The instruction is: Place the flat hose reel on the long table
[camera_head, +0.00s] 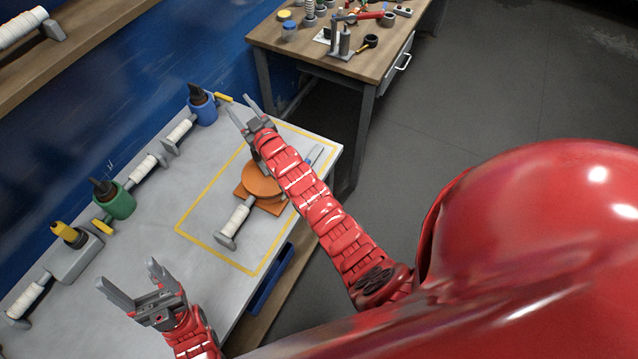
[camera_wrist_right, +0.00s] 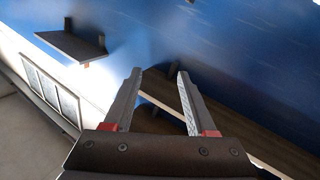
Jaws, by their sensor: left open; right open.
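An orange round piece on a square orange base (camera_head: 262,180), which looks like the flat hose reel, lies on the grey-topped table (camera_head: 190,267), inside a yellow outline. My right arm crosses over it and hides part of it. My right gripper (camera_head: 242,106) is open and empty, beyond the orange piece near the table's far end. In the right wrist view its open fingers (camera_wrist_right: 160,72) have nothing between them. My left gripper (camera_head: 132,279) is open and empty over the near part of the table, apart from the orange piece.
A white spool (camera_head: 236,222) lies beside the orange piece. A green holder (camera_head: 115,201), a blue holder (camera_head: 203,108) and several white spools line the blue wall. A wooden table (camera_head: 300,50) with small tools stands beyond. Grey floor is clear at right.

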